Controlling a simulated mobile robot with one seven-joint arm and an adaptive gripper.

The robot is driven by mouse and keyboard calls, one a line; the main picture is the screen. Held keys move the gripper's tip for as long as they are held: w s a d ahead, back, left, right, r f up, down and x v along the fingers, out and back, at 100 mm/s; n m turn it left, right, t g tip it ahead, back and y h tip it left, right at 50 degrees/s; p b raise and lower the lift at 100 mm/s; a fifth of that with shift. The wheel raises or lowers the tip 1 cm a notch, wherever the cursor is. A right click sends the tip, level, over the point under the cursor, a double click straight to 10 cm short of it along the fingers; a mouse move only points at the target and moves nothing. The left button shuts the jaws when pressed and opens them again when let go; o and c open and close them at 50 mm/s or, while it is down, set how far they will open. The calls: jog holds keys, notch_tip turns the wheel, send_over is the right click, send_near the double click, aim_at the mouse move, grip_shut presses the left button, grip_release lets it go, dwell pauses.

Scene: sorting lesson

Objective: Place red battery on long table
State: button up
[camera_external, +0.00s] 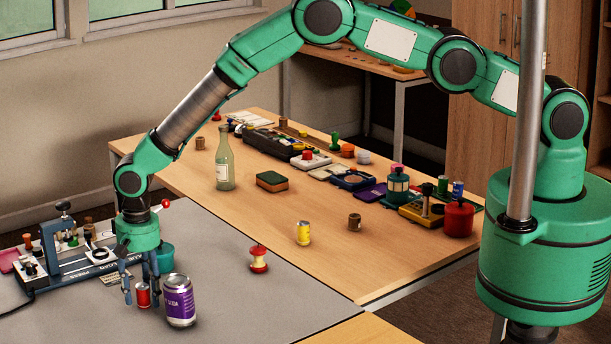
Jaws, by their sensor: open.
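A small red cylinder, which looks like the red battery (143,295), stands upright on the grey surface at the lower left. My gripper (141,298) points down over it with its fingers open, one on each side of the battery. I cannot tell whether a finger touches it. The long table (330,262) has a light wood top and runs from the back left to the front right, beyond the grey surface.
A purple soda can (179,300) stands close right of my gripper. A press rig (75,262) is to the left. An apple core (258,258), a yellow can (303,233) and a glass bottle (224,165) stand farther right. The long table's front middle has bare room.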

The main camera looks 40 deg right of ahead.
jog(key=shift+f, duration=0.45)
grip_shut()
dwell(0.3)
